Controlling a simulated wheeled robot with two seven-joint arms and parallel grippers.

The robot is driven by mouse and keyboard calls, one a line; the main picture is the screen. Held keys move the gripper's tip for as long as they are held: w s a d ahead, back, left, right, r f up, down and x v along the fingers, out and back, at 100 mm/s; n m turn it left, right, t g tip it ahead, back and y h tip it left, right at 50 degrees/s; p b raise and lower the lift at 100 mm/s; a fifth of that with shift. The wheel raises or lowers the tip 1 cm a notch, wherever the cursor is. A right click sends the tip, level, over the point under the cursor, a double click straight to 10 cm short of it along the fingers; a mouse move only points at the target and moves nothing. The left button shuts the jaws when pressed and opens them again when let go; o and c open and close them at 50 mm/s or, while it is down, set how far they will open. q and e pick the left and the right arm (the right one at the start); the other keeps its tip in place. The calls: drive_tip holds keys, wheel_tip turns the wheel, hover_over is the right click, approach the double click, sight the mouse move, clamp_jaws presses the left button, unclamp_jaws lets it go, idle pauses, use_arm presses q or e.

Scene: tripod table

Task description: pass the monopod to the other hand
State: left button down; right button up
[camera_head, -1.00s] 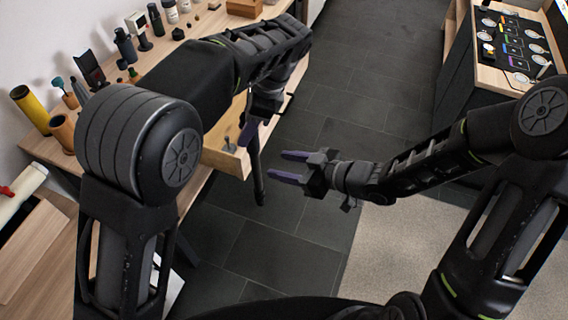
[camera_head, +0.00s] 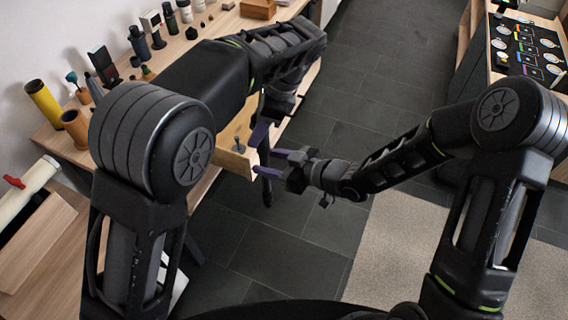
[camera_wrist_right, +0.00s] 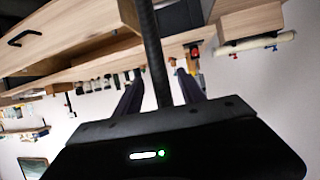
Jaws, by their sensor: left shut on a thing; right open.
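The monopod is a slim black pole (camera_head: 266,186) hanging upright beside the table's open drawer. My left gripper (camera_head: 262,132) is shut on its upper part; its hold is partly hidden by the arm. My right gripper (camera_head: 266,161) is open, just below the left one, with its purple fingers reaching left to the pole. In the right wrist view, the pole (camera_wrist_right: 152,45) runs down between the two spread fingers of the right gripper (camera_wrist_right: 158,76). I cannot tell whether a finger touches it.
The wooden drawer (camera_head: 228,158) sticks out right behind the pole. The wooden table (camera_head: 190,48) holds bottles, a yellow tube (camera_head: 43,101) and a brown cup (camera_head: 74,127). A cabinet with a black tray (camera_head: 525,50) stands at the far right.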

drive_tip(key=shift+x, duration=2.25)
clamp_jaws()
use_arm(q)
drive_tip(key=c, duration=0.8)
unclamp_jaws()
drive_tip(key=shift+c, duration=0.2)
use_arm(e)
drive_tip(key=shift+r, duration=0.1)
